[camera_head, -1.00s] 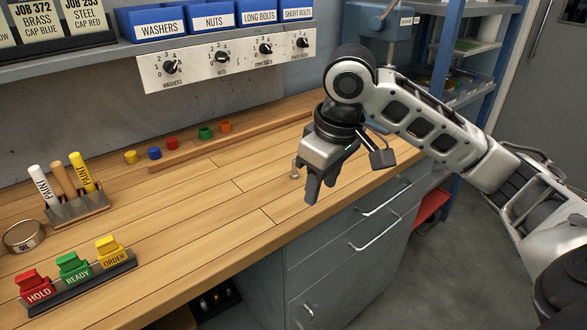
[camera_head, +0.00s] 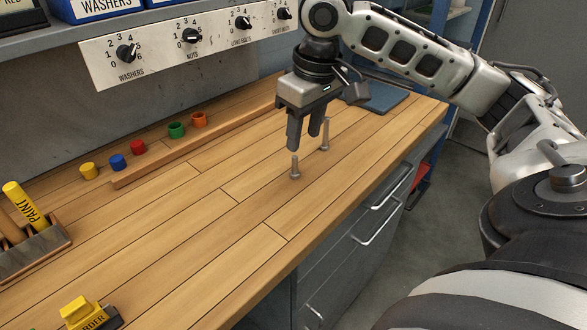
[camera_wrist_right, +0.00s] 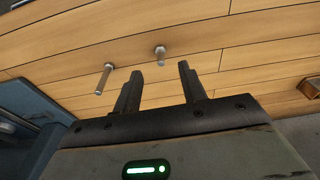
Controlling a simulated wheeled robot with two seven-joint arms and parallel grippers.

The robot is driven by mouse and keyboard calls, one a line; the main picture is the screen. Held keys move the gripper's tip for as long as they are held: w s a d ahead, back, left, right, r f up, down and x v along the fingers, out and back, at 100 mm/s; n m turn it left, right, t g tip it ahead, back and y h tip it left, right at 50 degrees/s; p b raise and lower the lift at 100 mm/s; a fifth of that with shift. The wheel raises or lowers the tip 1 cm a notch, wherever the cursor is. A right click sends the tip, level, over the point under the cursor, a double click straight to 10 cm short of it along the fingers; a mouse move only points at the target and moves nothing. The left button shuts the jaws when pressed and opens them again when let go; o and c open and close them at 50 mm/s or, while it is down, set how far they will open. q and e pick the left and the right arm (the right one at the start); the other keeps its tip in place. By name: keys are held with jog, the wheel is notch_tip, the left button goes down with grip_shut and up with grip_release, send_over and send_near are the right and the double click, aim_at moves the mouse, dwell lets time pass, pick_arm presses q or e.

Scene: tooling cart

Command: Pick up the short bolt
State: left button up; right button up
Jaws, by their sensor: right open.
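Two grey metal bolts stand upright, heads down, on the wooden bench top. The short bolt (camera_head: 295,168) is the nearer one in the head view; the longer bolt (camera_head: 324,135) stands behind it to the right. In the right wrist view, the short bolt (camera_wrist_right: 161,56) shows beyond the gap between the fingertips, and the longer bolt (camera_wrist_right: 105,78) stands left of the fingers. My right gripper (camera_head: 304,143) points down, open and empty, close to and above the short bolt. Its two fingers (camera_wrist_right: 160,70) are apart in the wrist view. My left gripper is not in view.
Coloured caps (camera_head: 138,147) and a wooden strip (camera_head: 190,152) lie toward the back. A blue-grey plate (camera_head: 382,97) lies behind the arm. The bench front (camera_head: 260,225) is clear.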

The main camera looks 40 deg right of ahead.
aim_at(296, 157)
jog(key=f, duration=0.2)
jog(key=w+f, duration=0.1)
jog(key=f, duration=0.2)
jog(key=w+f+b, duration=0.1)
jog(key=f, duration=0.2)
jog(key=shift+w+a+f, duration=0.1)
jog(key=shift+w+f, duration=0.05)
grip_shut()
